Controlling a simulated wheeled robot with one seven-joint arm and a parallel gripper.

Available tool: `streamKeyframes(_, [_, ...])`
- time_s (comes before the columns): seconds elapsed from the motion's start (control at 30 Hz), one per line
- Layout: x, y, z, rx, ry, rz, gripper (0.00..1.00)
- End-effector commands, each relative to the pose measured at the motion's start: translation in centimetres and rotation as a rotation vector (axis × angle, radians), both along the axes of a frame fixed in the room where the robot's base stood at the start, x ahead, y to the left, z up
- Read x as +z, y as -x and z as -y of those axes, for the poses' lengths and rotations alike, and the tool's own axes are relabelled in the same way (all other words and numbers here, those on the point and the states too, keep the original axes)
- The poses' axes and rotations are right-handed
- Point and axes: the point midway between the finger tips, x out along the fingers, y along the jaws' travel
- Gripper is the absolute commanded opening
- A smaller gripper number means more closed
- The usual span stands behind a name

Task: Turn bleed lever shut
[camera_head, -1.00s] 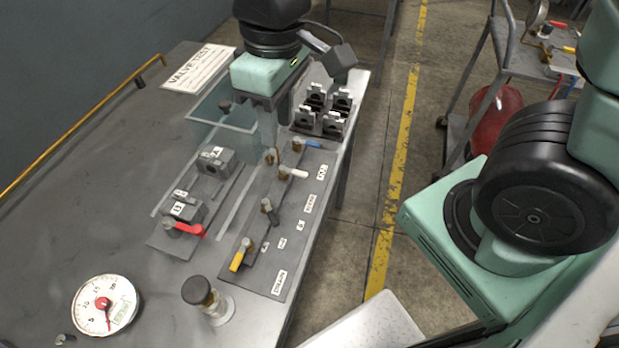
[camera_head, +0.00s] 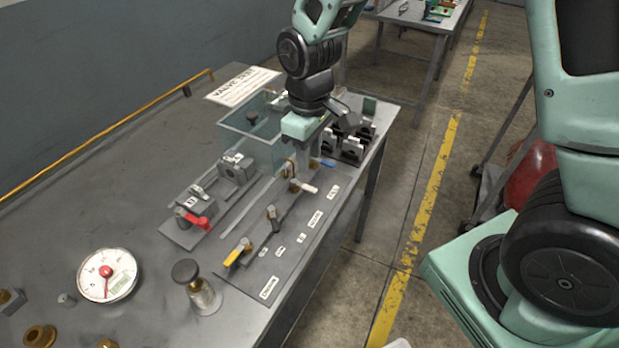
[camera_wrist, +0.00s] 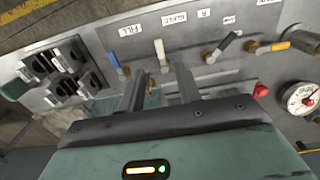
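The bleed lever is the white-handled lever (camera_head: 303,187) on the valve panel, beside the label BLEED (camera_wrist: 174,17). In the wrist view the white handle (camera_wrist: 159,48) points away from my gripper, toward its label, crosswise to the row of levers. My gripper (camera_wrist: 161,72) is open and empty, with one finger on each side of the white lever's brass pivot in that view. I cannot tell whether the fingertips reach down to lever height or touch it. In the head view my gripper (camera_head: 302,168) hangs over the panel at the white and blue levers.
A blue lever (camera_wrist: 115,62) is close beside one finger. A dark grey lever (camera_wrist: 224,42) and a yellow lever (camera_head: 238,252) follow along the panel. A red lever (camera_head: 193,219), a clear bin (camera_head: 236,140), a gauge (camera_head: 107,276) and black clamp blocks (camera_head: 347,143) stand around.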

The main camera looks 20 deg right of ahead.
Motion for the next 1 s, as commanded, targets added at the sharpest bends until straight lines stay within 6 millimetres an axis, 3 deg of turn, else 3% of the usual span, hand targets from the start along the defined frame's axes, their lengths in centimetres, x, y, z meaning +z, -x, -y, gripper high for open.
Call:
streamKeyframes(0.2, [-4.5,0.1,0.0,-0.001,0.001,-0.005,0.34])
streamKeyframes(0.4, [-7.0,0.1,0.0,-0.001,0.001,-0.003,0.34])
streamKeyframes(0.83, [-8.0,0.0,0.0,-0.001,-0.001,0.001,0.34])
streamKeyframes(0.87, [-8.0,0.0,0.0,-0.001,-0.001,0.001,0.31])
streamKeyframes(0.97, [-8.0,0.0,0.0,-0.001,-0.001,0.001,0.04])
streamKeyframes(1.0, [-8.0,0.0,0.0,-0.001,-0.001,0.001,0.00])
